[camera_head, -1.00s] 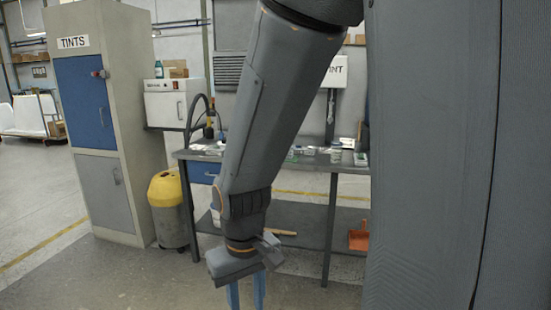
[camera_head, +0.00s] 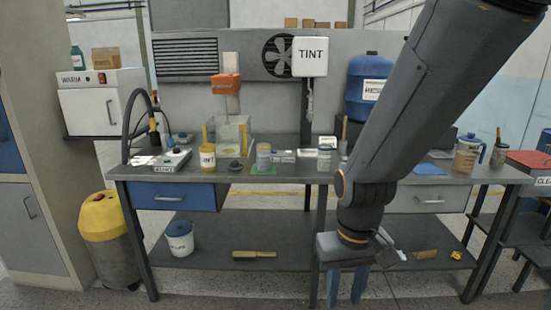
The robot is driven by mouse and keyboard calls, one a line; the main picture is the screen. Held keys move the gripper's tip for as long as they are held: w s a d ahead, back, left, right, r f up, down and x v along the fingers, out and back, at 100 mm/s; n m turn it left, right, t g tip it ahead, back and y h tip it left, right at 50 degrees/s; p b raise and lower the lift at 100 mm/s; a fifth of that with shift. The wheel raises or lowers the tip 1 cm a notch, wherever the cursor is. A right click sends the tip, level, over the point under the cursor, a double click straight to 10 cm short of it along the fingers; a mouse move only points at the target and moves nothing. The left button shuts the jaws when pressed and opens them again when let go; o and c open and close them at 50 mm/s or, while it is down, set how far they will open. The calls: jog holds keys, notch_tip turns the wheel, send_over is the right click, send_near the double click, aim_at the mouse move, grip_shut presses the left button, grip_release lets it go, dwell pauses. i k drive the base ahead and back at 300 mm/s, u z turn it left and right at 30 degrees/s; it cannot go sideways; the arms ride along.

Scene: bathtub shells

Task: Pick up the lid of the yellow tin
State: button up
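A small yellow tin (camera_head: 208,157) with a pale label stands upright on the workbench top (camera_head: 262,178), left of centre. Its top looks pale, but it is too small to tell whether a lid sits on it. A dark, low, round piece (camera_head: 236,164) lies on the bench just right of the tin; I cannot tell whether it is a lid. My gripper (camera_head: 346,289) hangs low in front of the bench, right of the tin and well apart from it. Its two blue fingers point down, spread and empty.
A clear box (camera_head: 233,134) stands behind the tin, and several small jars stand to its right. A blue drum (camera_head: 369,88) is at the back right. A yellow-topped bin (camera_head: 101,215) stands left of the bench. A lower shelf (camera_head: 290,233) holds a white bucket (camera_head: 179,238).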

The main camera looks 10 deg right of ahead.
aim_at(235, 166)
jog(key=z, duration=0.15)
jog(key=i, duration=0.85)
jog(key=u, duration=0.65)
jog(key=i, duration=0.85)
jog(key=u, duration=0.75)
